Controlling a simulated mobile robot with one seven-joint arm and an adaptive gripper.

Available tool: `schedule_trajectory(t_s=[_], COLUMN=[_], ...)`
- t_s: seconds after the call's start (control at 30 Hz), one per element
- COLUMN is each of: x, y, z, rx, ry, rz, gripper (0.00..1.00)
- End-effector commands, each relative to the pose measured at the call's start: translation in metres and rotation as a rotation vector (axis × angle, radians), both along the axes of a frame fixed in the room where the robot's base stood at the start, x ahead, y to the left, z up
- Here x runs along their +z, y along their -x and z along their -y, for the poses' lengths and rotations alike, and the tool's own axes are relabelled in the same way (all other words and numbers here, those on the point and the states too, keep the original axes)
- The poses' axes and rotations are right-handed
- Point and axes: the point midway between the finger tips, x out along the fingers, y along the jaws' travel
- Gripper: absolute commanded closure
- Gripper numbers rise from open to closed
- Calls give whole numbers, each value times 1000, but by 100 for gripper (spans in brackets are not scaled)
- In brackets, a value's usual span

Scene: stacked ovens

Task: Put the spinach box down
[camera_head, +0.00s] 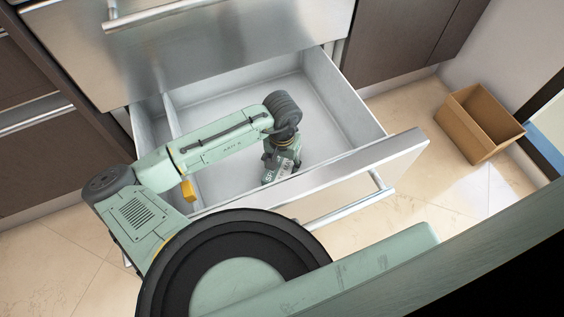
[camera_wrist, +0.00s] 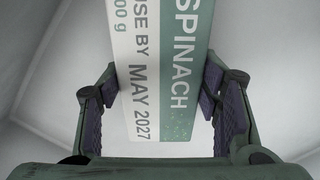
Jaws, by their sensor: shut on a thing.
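The spinach box (camera_wrist: 158,70) is white and green with printed text, and fills the middle of the wrist view. My gripper (camera_wrist: 160,112) has its two dark pads on either side of it and is shut on it. In the head view the box (camera_head: 272,174) shows below my gripper (camera_head: 280,160), inside the open drawer (camera_head: 335,95). Pale drawer surfaces surround the box in the wrist view. I cannot tell whether the box touches the drawer floor.
The drawer has a divider (camera_head: 172,117) at its left and a front panel with a bar handle (camera_head: 350,205). A closed steel front (camera_head: 220,45) is above it. An open cardboard box (camera_head: 470,125) stands on the floor at right. The drawer's right part looks empty.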

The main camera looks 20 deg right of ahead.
Motion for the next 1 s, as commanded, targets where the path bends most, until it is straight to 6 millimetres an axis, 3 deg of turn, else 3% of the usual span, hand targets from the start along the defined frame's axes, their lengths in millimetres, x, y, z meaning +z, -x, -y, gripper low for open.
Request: schedule_trajectory(t_s=[0.13, 0.17, 0.43, 0.8, 1.0], x=[-3, -3, -3, 0, 30], y=[0, 0, 0, 0, 0], z=[0, 0, 0, 0, 1], rx=[1, 1, 1, 0, 0], ry=[1, 0, 1, 0, 2], rz=[-1, -1, -1, 0, 1], gripper=[81, 41, 23, 22, 22])
